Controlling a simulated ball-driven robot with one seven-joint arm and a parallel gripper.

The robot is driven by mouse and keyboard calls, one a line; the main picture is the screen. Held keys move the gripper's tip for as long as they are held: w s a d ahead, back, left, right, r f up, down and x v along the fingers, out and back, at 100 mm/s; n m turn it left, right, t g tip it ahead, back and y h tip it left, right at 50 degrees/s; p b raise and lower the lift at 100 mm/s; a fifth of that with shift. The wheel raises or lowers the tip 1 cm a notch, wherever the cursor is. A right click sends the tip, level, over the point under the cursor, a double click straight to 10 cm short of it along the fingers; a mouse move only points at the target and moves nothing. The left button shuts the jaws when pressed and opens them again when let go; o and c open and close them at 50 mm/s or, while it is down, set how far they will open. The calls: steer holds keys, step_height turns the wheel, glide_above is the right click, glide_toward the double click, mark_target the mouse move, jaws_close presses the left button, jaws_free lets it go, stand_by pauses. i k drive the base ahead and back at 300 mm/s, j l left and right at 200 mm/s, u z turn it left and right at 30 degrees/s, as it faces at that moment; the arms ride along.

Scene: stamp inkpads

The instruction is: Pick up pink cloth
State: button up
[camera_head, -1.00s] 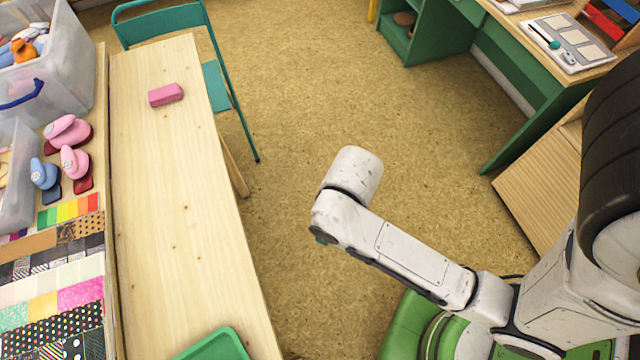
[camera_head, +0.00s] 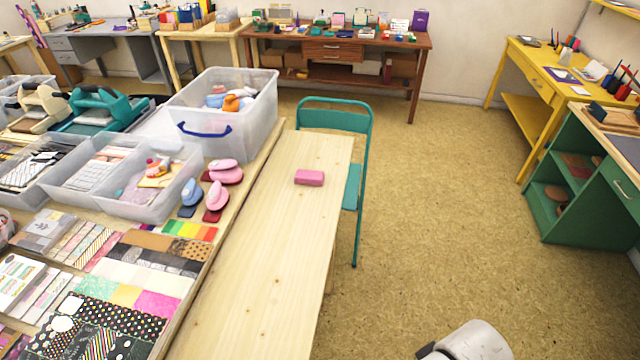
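A small pink block-shaped item (camera_head: 309,178) lies flat on the long pale wooden table (camera_head: 285,240), toward its far end. It is the only pink thing on that table and may be the folded pink cloth; its material is too small to tell. Nothing touches it. My gripper is not in view. Only a rounded white part of my arm shows at the bottom edge, right of the table and well apart from the pink item.
A teal chair (camera_head: 357,185) stands against the table's far right side. A clear bin (camera_head: 222,125), pink and blue punches and patterned papers crowd the surface to the left. Open floor (camera_head: 430,200) lies right of the table. A green shelf (camera_head: 560,190) stands at right.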

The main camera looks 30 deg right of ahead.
mark_target(303, 176)
steer(key=i+l+u, duration=0.15)
steer(key=i+l, duration=0.2)
steer(key=i, duration=0.25)
steer(key=i+l+u, duration=0.1)
steer(key=i+l, duration=0.3)
steer(key=i, duration=0.2)
steer(key=i+l+u, duration=0.15)
steer(key=i+l, duration=0.3)
steer(key=i, duration=0.15)
